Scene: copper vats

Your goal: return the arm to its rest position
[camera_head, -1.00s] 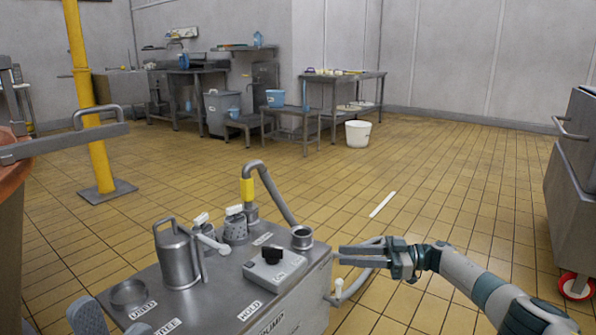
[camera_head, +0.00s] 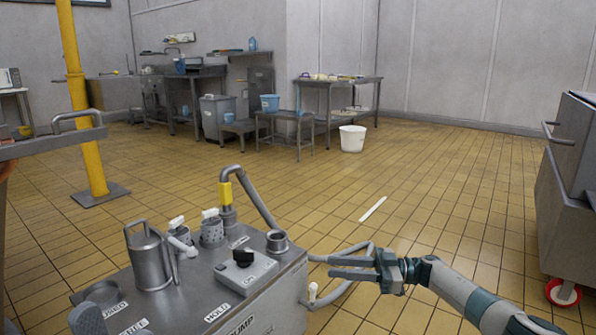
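My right gripper (camera_head: 350,267) reaches in from the lower right. It is beside the right edge of the pump cart (camera_head: 275,297), in front of a grey hose loop (camera_head: 345,292). Its fingers point left, and nothing shows held in them. The fingers are seen side-on and a gap between them is hard to judge.
The cart top holds a metal jug (camera_head: 148,258), a black-knobbed switch box (camera_head: 244,272) and a bent pipe (camera_head: 250,195). A yellow post (camera_head: 85,120) stands left. A grey wheeled bin (camera_head: 568,190) stands right. Open tiled floor lies between, with a white bucket (camera_head: 352,139) behind.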

